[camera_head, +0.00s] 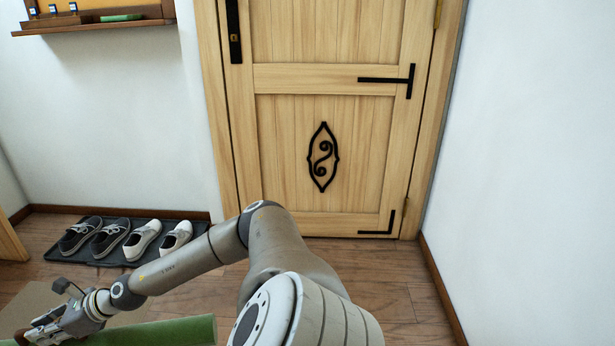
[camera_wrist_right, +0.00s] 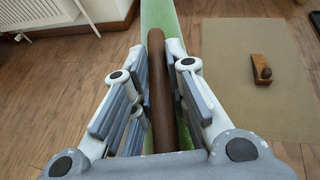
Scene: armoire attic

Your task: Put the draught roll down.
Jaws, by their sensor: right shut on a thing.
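The draught roll shows as a long green roll (camera_head: 165,332) at the bottom left of the head view, lying lengthwise across the picture. In the right wrist view a brown bar (camera_wrist_right: 160,85) runs between the fingers, with a green strip (camera_wrist_right: 186,40) along it. My right gripper (camera_head: 38,330) is at the lower left of the head view, shut on the roll; its fingers flank the brown bar in the wrist view (camera_wrist_right: 160,60). The roll's far end is out of frame in the wrist view. My left gripper is not in view.
A closed wooden door (camera_head: 325,110) stands ahead. A beige mat (camera_wrist_right: 235,110) carries a small wooden block (camera_wrist_right: 258,66). A radiator (camera_wrist_right: 40,12) is at the wrist view's upper left. Floor before the door is bare.

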